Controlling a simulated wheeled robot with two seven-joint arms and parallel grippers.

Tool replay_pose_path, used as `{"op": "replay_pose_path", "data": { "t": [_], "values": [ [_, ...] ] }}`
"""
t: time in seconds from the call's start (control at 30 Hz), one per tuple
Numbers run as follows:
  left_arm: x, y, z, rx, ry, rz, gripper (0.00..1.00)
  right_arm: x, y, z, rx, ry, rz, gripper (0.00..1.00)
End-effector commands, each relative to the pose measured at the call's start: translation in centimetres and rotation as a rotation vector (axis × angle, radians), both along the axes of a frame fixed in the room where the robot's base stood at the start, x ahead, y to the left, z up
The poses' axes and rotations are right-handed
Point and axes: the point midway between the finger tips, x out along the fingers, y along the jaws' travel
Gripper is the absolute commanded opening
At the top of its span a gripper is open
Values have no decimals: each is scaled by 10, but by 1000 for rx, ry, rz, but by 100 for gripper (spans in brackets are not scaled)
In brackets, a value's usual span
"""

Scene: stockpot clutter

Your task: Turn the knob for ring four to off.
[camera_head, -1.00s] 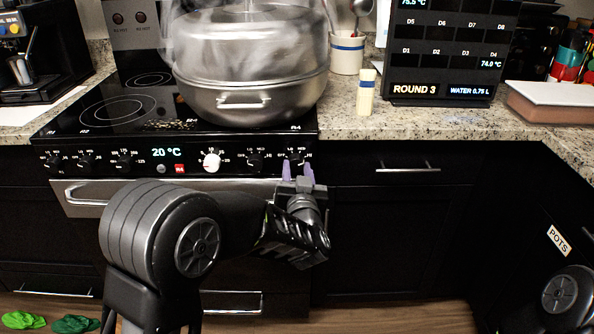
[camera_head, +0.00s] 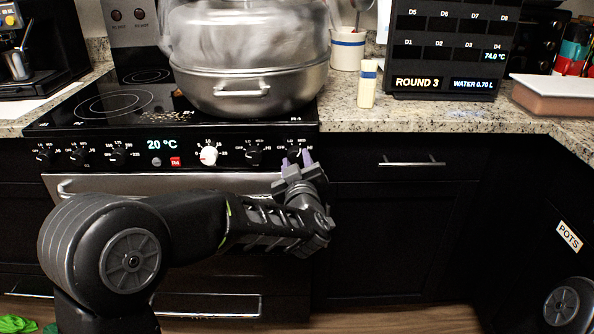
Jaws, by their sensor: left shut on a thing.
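The knob for ring four (camera_head: 294,151) is the rightmost black knob on the cooker's front panel, below the R4 mark. My left gripper (camera_head: 298,159) is at this knob, its two purple fingertips shut on it and tilted to the left. The fingertips cover much of the knob, so its pointer cannot be read. My right gripper is not in view.
The steel oven handle (camera_head: 180,183) runs below the panel. A yellow-white bottle (camera_head: 367,85) stands on the counter. A display reads ROUND 3, WATER 0.70 L (camera_head: 445,84).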

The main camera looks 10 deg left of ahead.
Motion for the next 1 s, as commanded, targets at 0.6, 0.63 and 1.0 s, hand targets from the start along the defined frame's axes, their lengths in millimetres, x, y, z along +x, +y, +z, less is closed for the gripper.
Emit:
{"op": "replay_pose_path", "data": {
  "t": [0.6, 0.63, 1.0],
  "values": [
    [0, 2, -3, -570, -147, 2, 0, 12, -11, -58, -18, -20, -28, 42],
    [0, 2, -4, -598, -154, 2, 0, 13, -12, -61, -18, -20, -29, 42],
    [-1, 3, -4, -938, -241, 2, 0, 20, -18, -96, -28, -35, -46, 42]
  ]
}}
